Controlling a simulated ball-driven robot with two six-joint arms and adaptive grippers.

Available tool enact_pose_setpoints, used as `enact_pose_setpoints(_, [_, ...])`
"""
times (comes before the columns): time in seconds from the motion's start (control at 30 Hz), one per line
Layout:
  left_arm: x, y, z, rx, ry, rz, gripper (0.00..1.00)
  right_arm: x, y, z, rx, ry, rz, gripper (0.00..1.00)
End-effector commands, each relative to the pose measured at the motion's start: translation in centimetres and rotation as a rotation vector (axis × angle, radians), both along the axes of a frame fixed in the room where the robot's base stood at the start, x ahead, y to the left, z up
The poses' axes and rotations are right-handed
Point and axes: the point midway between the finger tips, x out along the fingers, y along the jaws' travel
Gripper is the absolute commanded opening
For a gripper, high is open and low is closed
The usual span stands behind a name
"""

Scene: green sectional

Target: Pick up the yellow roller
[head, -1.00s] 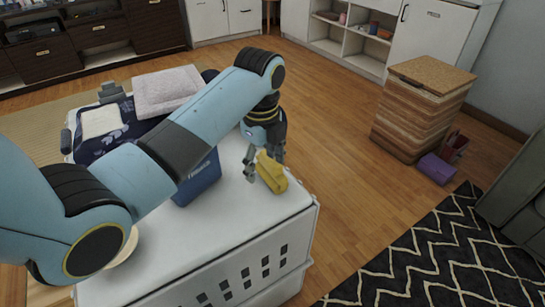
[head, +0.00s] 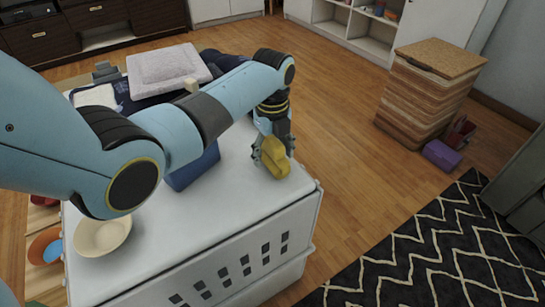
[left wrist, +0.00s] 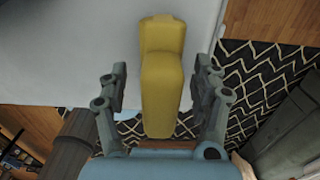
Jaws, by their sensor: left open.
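The yellow roller (head: 276,158) is at the right end of the white surface (head: 222,208). My left gripper (head: 272,152) is directly above it and around its upper part, with fingers pointing down. In the left wrist view the yellow roller (left wrist: 162,78) lies lengthwise between the two open fingers (left wrist: 161,100), with a gap visible on each side. Its lower end in that view reaches close to the gripper's palm. My right gripper is not in view.
A blue container (head: 193,168) and a cream bowl (head: 102,235) stand on the white surface, left of the roller. A grey cushion (head: 166,68) lies at the back. A wooden box (head: 428,95) and a purple box (head: 442,155) stand on the floor at right.

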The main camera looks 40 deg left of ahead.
Motion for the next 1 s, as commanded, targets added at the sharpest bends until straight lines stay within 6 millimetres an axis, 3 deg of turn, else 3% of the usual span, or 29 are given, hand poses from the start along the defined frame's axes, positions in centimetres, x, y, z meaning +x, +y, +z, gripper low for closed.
enact_pose_setpoints(0.27, [0.07,-0.02,-0.37,0.000,-0.002,0.000,0.66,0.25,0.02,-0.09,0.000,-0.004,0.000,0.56])
enact_pose_setpoints(0.73, [0.05,-0.01,-0.36,0.000,-0.002,0.000,0.06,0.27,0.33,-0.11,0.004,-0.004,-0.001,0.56])
enact_pose_setpoints(1.0, [0.08,0.00,-0.26,0.000,-0.002,0.001,0.03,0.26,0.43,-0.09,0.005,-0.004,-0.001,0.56])
